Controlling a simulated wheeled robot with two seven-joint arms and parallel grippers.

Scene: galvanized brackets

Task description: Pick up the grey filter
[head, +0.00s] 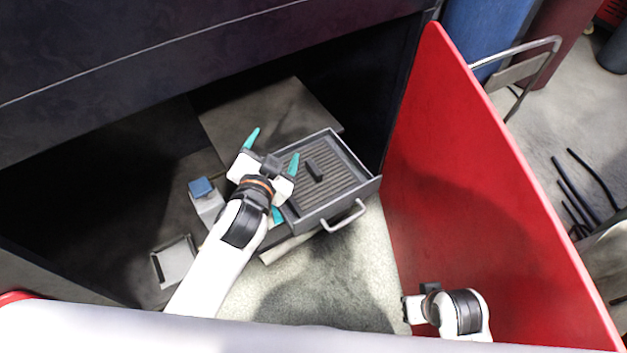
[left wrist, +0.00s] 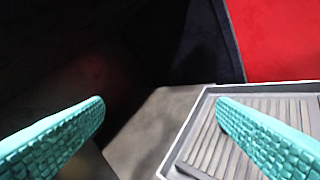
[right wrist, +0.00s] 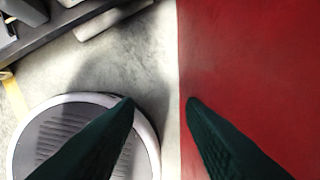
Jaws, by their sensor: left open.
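The grey filter (head: 330,185) is a flat ribbed panel with a dark raised grip block (head: 315,169) at its middle. It lies in a grey drawer (head: 366,188) with a pale bar handle at the front. In the left wrist view the ribbed filter (left wrist: 210,140) shows at lower right, partly behind a finger. My left gripper (head: 273,152) is open and empty, above the left side of the drawer, with teal fingers wide apart. My right gripper (right wrist: 160,103) has its dark fingers apart with nothing between them, low beside the red panel.
A red panel (head: 480,190) stands close on the right. A dark cabinet edge (head: 200,50) overhangs the back. A pale box with a blue top (head: 201,187) and a small grey tray (head: 173,262) lie left. Pale floor (head: 330,275) is clear in front of the drawer.

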